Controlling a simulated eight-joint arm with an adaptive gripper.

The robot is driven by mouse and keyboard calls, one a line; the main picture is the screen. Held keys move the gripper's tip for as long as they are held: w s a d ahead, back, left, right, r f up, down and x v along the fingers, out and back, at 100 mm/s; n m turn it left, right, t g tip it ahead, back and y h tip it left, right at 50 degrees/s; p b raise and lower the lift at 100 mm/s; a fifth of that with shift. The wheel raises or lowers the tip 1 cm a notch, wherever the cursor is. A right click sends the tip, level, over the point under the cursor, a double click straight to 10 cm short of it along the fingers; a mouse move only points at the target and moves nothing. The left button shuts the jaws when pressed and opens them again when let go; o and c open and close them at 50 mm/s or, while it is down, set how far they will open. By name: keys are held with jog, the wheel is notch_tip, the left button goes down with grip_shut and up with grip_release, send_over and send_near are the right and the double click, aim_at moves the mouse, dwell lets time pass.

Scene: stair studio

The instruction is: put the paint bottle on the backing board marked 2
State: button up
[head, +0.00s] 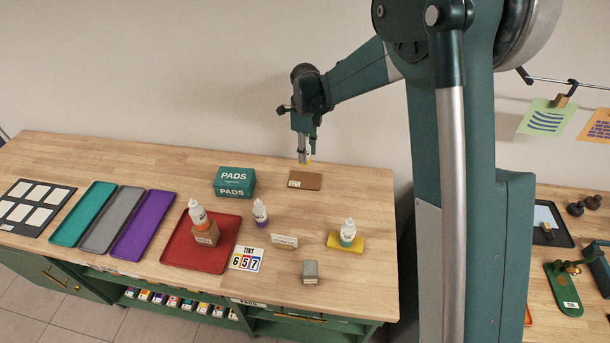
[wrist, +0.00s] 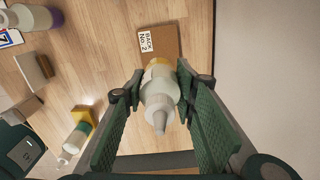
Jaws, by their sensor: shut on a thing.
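My gripper (head: 304,158) is shut on a white paint bottle with a yellow band (wrist: 160,90). The bottle's pale nozzle points toward the wrist camera. In the head view only a small yellow part of it (head: 309,160) shows below the fingers. The brown backing board (head: 312,181) lies flat on the bench, just below and in front of the gripper there. In the wrist view the board (wrist: 168,42) lies beyond the bottle, with a white label reading "BACK No. 2". The bottle looks held above the bench; its base is hidden, and I cannot tell the gap.
A green PADS box (head: 234,182) stands left of the board. A purple-banded bottle (head: 261,213), a green-banded bottle (head: 347,232) on a yellow block (head: 334,240), and a red tray (head: 178,245) holding another bottle (head: 197,214) stand nearer the front. Bare wood surrounds the board.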

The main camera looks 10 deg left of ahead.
jog(key=shift+f, duration=2.7)
jog(key=shift+f, duration=0.1)
jog(key=shift+f, duration=1.8)
jog(key=shift+f, duration=0.1)
jog(key=o, duration=0.9)
jog(key=shift+o, duration=0.3)
notch_tip(320, 180, up, 12)
jog(key=shift+r, duration=0.15)
